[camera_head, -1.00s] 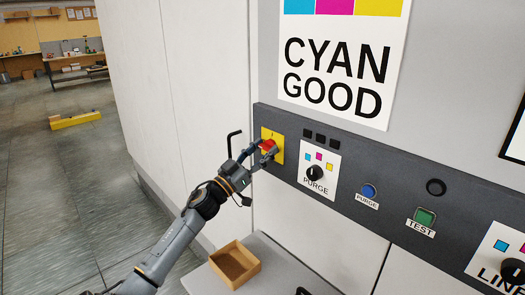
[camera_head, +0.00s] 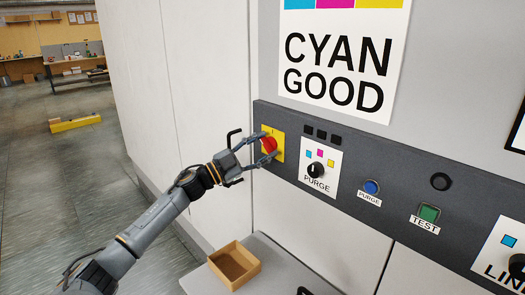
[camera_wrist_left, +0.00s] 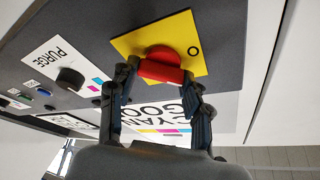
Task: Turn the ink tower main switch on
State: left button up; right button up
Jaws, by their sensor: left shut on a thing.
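The main switch is a red rotary handle (camera_head: 269,145) on a yellow plate (camera_head: 279,153) at the left end of the dark panel strip. My left gripper (camera_head: 266,150) is at the switch, its fingers on either side of the red handle. In the left wrist view my left gripper (camera_wrist_left: 162,78) is shut on the red handle (camera_wrist_left: 161,71), one finger at each end. The yellow plate (camera_wrist_left: 150,36) shows an "O" mark beside the handle there. A small mark shows near the plate's top in the head view. My right gripper is out of view.
To the right along the strip are a black purge knob (camera_head: 316,170), a blue button (camera_head: 371,187) and a green test button (camera_head: 429,213). An open cardboard box (camera_head: 253,266) sits on the ledge below.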

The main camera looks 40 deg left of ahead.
pick_arm(q)
jog(key=m+g, duration=0.1)
jog(key=m, duration=0.2)
jog(key=m+g+h, duration=0.1)
jog(key=m, duration=0.2)
jog(key=shift+m+g+b, duration=0.3)
jog(key=shift+b, duration=0.1)
jog(key=shift+m+g, duration=0.8)
jog(key=shift+m, duration=1.2)
jog(key=o, duration=1.2)
jog(key=shift+c, duration=0.2)
jog(key=shift+s+a+f, duration=0.1)
jog(key=shift+s+a, duration=0.25)
jog(key=shift+s, duration=0.3)
jog(key=v, duration=1)
jog(key=shift+s, duration=0.25)
